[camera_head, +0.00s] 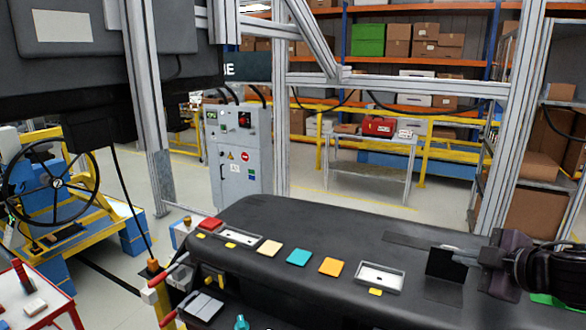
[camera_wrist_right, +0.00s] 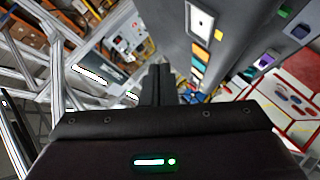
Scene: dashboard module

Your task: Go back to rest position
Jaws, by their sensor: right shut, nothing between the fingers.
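My right gripper (camera_head: 446,263) comes in from the right edge of the head view, over the right end of the dark dashboard module (camera_head: 330,225). Its fingers are shut with nothing between them. In the right wrist view, the dark fingers (camera_wrist_right: 158,84) are together at the middle, and the module (camera_wrist_right: 175,22) runs along beyond them. I cannot tell how high the gripper is above the module. My left gripper is not in view.
Red (camera_head: 210,224), cream (camera_head: 269,248), teal (camera_head: 299,257) and orange (camera_head: 332,266) squares lie along the module, with a white-framed panel (camera_head: 379,277) near the gripper. Grey metal posts (camera_head: 509,120) rise behind it. A grey control cabinet (camera_head: 238,160) stands farther back.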

